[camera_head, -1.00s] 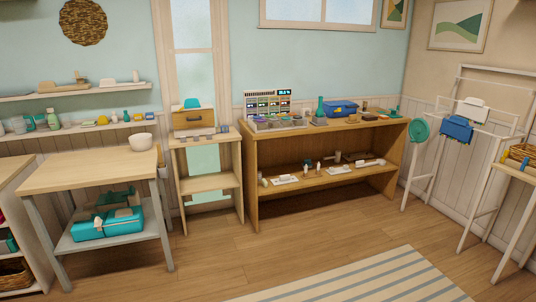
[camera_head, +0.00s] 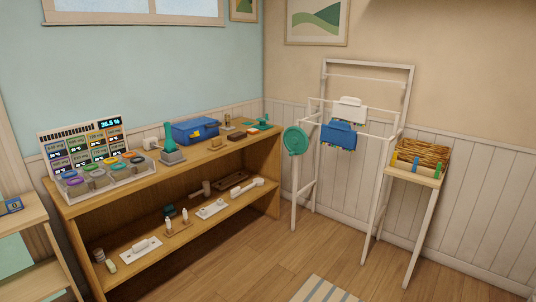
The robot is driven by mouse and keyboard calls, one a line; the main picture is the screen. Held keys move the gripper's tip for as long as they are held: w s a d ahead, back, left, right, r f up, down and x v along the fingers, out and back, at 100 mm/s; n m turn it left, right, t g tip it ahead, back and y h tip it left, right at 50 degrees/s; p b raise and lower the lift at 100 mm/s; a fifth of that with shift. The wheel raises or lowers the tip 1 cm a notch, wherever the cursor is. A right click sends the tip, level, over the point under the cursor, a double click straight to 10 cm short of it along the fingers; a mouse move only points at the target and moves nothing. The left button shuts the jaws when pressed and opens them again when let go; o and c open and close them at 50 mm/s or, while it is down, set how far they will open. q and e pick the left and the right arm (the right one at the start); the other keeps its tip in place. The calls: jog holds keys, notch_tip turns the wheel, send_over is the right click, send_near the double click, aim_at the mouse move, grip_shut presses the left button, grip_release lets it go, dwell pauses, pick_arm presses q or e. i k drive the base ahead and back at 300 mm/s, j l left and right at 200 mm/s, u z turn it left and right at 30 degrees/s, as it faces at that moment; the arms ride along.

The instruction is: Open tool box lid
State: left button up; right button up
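A blue box with a small yellow patch on its front (camera_head: 196,132) sits on the top of the wooden shelf unit, towards its right half. It looks like a tool box. It is too small to tell for sure how its lid stands. Neither of my grippers is in view.
The wooden shelf unit (camera_head: 170,176) also bears a clear divided organizer (camera_head: 105,176), a green-handled tool (camera_head: 171,145) and small items. A white rack (camera_head: 368,150) with a hanging blue bag (camera_head: 339,135) stands right of it. The floor in front is free, with a striped rug (camera_head: 322,290).

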aim_at(209, 122)
jog(key=i+l+z, duration=0.15)
jog(key=i, duration=0.65)
jog(key=i+l+z, duration=0.1)
jog(key=i, duration=0.65)
